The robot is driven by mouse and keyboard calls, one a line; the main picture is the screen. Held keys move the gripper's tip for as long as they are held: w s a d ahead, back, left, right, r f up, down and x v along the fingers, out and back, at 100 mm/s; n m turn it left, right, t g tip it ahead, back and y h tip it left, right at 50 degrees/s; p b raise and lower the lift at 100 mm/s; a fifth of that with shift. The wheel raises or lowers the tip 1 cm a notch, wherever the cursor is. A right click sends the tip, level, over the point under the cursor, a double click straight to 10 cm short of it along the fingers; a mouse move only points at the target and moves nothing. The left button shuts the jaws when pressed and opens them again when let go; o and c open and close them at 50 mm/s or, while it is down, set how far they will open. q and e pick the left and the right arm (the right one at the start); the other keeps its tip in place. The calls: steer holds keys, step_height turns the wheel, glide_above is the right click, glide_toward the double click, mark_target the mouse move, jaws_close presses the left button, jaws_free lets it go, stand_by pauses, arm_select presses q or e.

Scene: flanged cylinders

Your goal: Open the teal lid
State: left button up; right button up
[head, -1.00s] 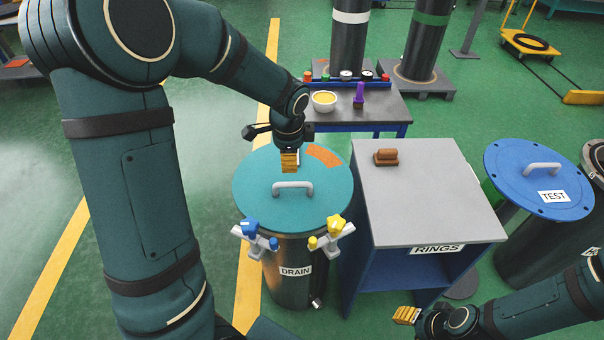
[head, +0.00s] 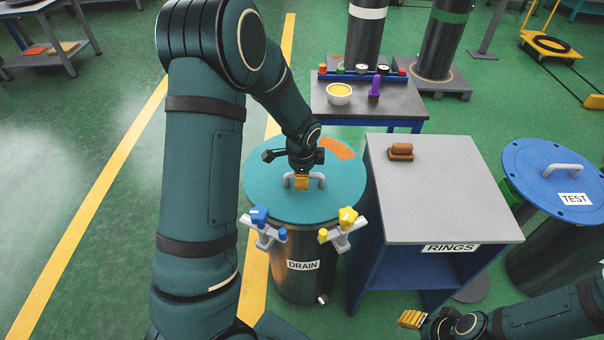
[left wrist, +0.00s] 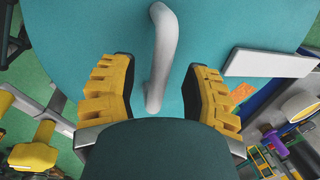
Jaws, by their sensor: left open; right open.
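The teal lid (head: 265,195) lies flat on the dark cylinder (head: 303,281) labelled DRAIN. Its grey bar handle (head: 319,181) stands at the centre. My left gripper (head: 302,182) is over the lid at the handle, partly hiding it. In the left wrist view the open yellow fingers are on either side of the handle (left wrist: 163,50), with gaps between. A clamp with a blue knob (head: 260,215) and one with a yellow knob (head: 347,216) are at the near rim. My right gripper (head: 411,319) is open and empty at the bottom, away from the lid.
The grey-topped RINGS cabinet (head: 450,200) stands close on the right with a brown block (head: 401,151). A blue lid (head: 545,190) marked TEST is farther right. Behind, a small table (head: 400,107) holds a bowl (head: 339,93) and a purple item (head: 375,87). Left floor is open.

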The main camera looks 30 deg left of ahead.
arm_select(q)
jaws_close()
steer(key=shift+s, duration=0.1)
stand_by(0.3)
